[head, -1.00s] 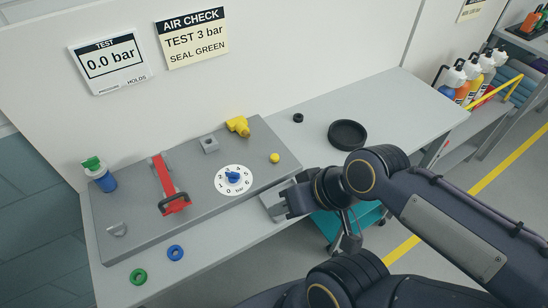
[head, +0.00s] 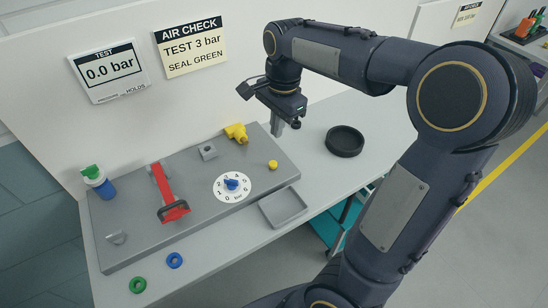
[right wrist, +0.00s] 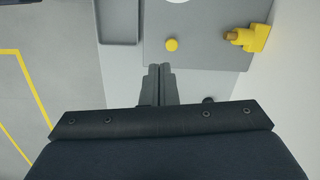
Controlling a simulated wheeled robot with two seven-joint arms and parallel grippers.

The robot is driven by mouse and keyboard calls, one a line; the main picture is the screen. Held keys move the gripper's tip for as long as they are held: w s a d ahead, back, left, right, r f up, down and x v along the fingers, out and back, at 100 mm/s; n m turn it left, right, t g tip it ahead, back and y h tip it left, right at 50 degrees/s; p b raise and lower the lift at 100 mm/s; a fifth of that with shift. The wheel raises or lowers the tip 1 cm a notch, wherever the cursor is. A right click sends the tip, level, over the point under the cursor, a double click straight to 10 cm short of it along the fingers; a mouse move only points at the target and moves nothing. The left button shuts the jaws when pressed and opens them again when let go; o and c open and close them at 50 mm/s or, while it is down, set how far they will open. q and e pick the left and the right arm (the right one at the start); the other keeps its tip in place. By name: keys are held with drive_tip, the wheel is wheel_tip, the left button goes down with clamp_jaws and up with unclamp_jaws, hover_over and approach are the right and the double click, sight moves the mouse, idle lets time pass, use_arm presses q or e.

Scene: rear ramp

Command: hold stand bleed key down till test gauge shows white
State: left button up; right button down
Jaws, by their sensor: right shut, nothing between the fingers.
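The test gauge (head: 108,70) on the back wall reads 0.0 bar on a white face. A small round yellow button (head: 272,164), which looks like the bleed key, stands at the right end of the grey stand (head: 203,192). It also shows in the right wrist view (right wrist: 171,45). My right gripper (head: 278,130) is shut and empty, raised behind and beside the button, not touching it. Its closed fingers (right wrist: 158,72) point toward the stand's edge in the right wrist view. My left gripper is not in view.
A grey tray (head: 284,208) and a black dish (head: 344,141) lie to the right. Green (head: 137,285) and blue (head: 174,260) rings lie in front.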

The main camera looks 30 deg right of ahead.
sight(273, 165)
drive_tip(key=shift+w+d+m+g+h, duration=0.15)
drive_tip(key=shift+w+m+h, duration=0.05)
drive_tip(key=shift+w+m, duration=0.3)
drive_tip(key=shift+w+d+m+g+h, duration=0.2)
drive_tip(key=shift+w+m, duration=0.2)
drive_tip(key=shift+w, duration=0.2)
drive_tip(key=shift+f, duration=0.1)
wheel_tip(273, 165, down, 14)
